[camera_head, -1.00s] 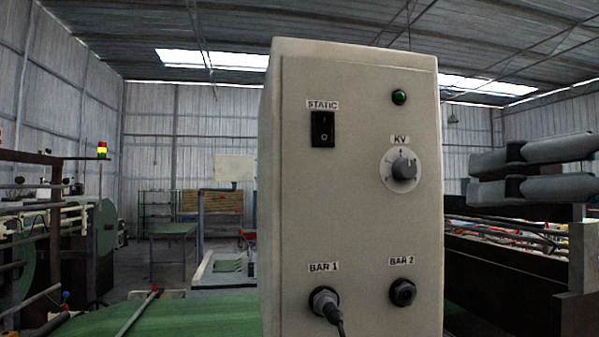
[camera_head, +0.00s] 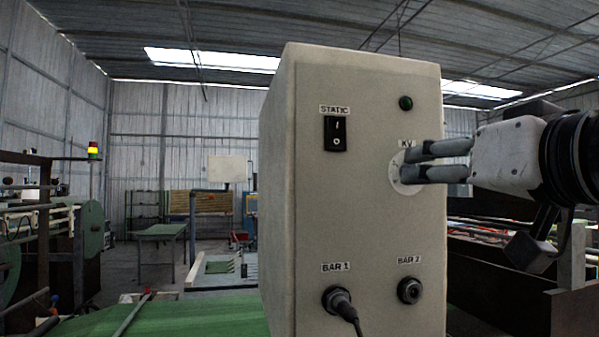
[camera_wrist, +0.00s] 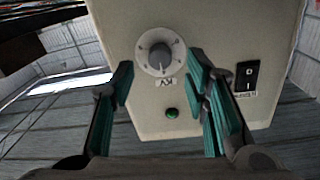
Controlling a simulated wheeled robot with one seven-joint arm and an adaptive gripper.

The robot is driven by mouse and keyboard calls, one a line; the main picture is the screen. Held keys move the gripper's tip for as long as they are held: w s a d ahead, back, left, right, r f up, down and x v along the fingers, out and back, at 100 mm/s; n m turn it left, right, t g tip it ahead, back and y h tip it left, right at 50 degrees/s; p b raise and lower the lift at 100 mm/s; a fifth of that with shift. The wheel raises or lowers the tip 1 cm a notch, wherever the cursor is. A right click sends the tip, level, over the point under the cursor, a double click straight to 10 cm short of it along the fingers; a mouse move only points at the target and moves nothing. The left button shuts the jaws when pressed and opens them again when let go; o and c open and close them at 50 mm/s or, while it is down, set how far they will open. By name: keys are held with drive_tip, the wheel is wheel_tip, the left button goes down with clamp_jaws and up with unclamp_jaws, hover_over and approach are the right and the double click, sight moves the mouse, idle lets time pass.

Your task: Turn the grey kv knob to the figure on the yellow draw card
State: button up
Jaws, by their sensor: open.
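The grey kv knob (camera_wrist: 160,57) sits on a white round dial on the beige control box (camera_head: 320,240). It shows upside down in the wrist view; its figures are too small to read. In the head view my fingers hide the knob, and only part of the dial (camera_head: 400,184) shows. My gripper (camera_head: 409,164) is open and comes from the right in front of the dial. In the wrist view my gripper (camera_wrist: 160,68) has one finger to each side of the knob, and I cannot see contact. No yellow draw card is in view.
The box face also has a STATIC rocker switch (camera_head: 335,134), a green lamp (camera_head: 405,103), a BAR 1 socket with a plugged cable (camera_head: 338,300) and a BAR 2 socket (camera_head: 410,290). A green surface (camera_head: 200,317) lies at the lower left. Machinery stands at both sides.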

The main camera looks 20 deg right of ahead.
drive_tip(key=w, duration=0.3)
drive_tip(key=shift+w+d, duration=0.15)
drive_tip(key=shift+d, duration=0.1)
clamp_jaws()
drive_tip(key=shift+m, duration=0.4)
drive_tip(key=m, duration=1)
drive_tip(key=shift+r+m, duration=0.1)
drive_tip(key=shift+m, duration=0.2)
